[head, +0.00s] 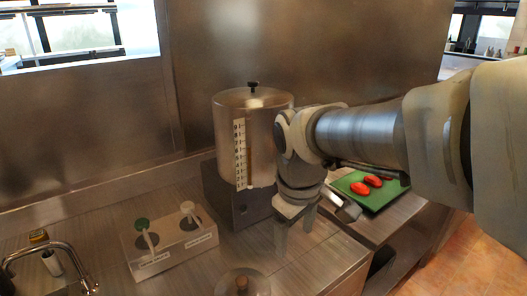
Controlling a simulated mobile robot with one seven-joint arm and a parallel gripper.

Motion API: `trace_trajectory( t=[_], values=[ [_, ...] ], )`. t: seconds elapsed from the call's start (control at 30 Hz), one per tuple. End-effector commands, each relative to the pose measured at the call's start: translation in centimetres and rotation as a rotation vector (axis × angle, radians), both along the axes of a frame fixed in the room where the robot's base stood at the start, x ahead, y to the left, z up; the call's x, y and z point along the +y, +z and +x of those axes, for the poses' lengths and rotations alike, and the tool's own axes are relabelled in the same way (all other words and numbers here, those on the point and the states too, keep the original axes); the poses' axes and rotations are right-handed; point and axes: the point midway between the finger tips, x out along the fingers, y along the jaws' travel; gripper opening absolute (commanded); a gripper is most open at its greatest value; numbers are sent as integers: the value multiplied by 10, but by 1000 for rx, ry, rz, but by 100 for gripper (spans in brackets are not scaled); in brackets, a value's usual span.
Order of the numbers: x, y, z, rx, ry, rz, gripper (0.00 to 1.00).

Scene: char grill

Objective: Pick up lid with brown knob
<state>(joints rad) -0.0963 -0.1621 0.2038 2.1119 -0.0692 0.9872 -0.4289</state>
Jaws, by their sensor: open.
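A round lid (258,281) with a brown knob (241,283) is at the bottom edge of the head view. It looks clear or glassy, and its near part is cut off by the frame. My gripper (295,238) hangs pointing down over the counter, beyond the lid and to its right in the picture. Its fingers are apart and nothing shows between them. The gripper does not appear to touch the lid.
A tall metal urn (218,130) with a dark top knob stands behind my gripper. A metal holder (152,262) with two handled utensils is at left, near a faucet (62,246). A green board (378,201) with red items lies right. Bare counter (215,262) lies beside the lid.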

Motion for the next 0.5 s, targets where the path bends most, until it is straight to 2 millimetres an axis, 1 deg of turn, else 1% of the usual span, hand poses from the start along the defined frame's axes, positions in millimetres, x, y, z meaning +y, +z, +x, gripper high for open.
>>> trace_trajectory(
  t=[0.03,0.2,0.4,0.5],
  values=[
    [11,0,8,26,58,-10,76],
    [46,-11,31,100,248,-36,76],
    [86,-28,50,174,451,-43,76],
    [100,-35,55,201,524,-42,76]
  ],
)
